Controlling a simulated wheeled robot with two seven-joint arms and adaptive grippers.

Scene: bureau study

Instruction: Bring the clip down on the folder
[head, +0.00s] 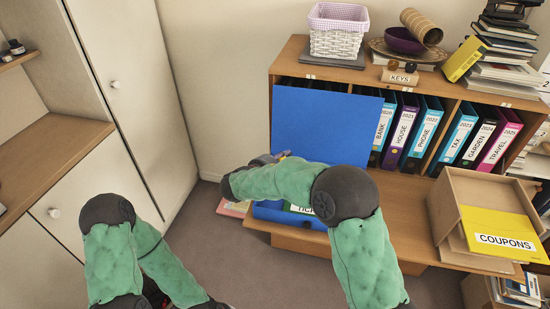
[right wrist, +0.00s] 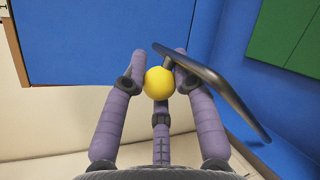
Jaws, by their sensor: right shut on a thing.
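The blue folder's large panel (head: 325,120) stands up in front of the bureau shelves. A dark flat bar (right wrist: 222,85), seemingly the clip, runs beside the knob, raised off the blue surface (right wrist: 240,120). In the head view my right arm hides the clip and most of that gripper. My left gripper is out of view.
Upright binders (head: 400,132) fill the shelf to the right. An open wooden box with a yellow COUPONS folder (head: 500,233) stands on the desk at right. A white basket (head: 338,40) is on top. Cabinet doors (head: 120,90) are at left.

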